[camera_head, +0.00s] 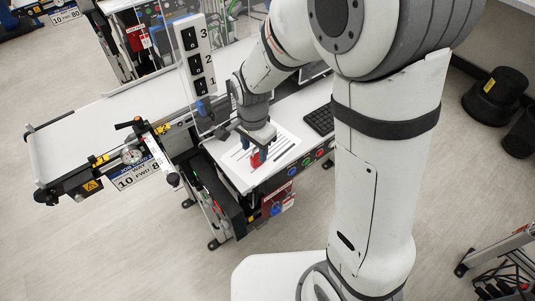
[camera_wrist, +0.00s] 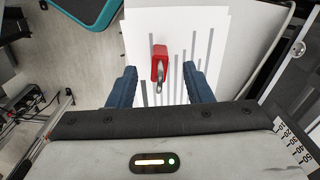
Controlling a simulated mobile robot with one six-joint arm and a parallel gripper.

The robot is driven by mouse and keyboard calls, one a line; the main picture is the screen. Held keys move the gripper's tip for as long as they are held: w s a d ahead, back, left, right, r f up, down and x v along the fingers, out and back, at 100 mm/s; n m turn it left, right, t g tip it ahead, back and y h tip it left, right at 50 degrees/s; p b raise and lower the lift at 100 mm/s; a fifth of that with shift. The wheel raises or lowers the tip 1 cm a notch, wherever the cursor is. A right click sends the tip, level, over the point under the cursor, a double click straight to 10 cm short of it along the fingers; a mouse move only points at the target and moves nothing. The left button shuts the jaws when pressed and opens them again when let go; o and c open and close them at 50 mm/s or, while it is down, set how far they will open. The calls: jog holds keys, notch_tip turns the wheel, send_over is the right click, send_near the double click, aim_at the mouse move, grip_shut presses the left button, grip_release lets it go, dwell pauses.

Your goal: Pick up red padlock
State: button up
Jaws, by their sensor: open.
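The red padlock (camera_wrist: 159,63) lies on a white printed sheet (camera_wrist: 140,30) in the wrist view, its metal shackle pointing toward my gripper. My gripper (camera_wrist: 160,85) is open, with one blue finger on each side of the padlock's line and a gap between them. The padlock's red body is just ahead of the fingertips and the shackle reaches in between them. In the head view, the padlock (camera_head: 256,158) shows as a small red shape right by my gripper (camera_head: 254,150), which points down over the sheet.
The sheet lies on a small white table beside a belt conveyor (camera_head: 90,130). A keyboard (camera_head: 319,120) is to the right. A panel numbered 1 to 3 (camera_head: 196,62) stands close left of my wrist. Buttons (camera_head: 305,162) and hanging tags (camera_head: 278,201) are on the table's front.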

aim_at(254, 157)
notch_tip(254, 157, down, 5)
jog(key=shift+a+r+p, duration=0.1)
jog(key=shift+a+p, duration=0.05)
jog(key=shift+p, duration=0.35)
grip_shut()
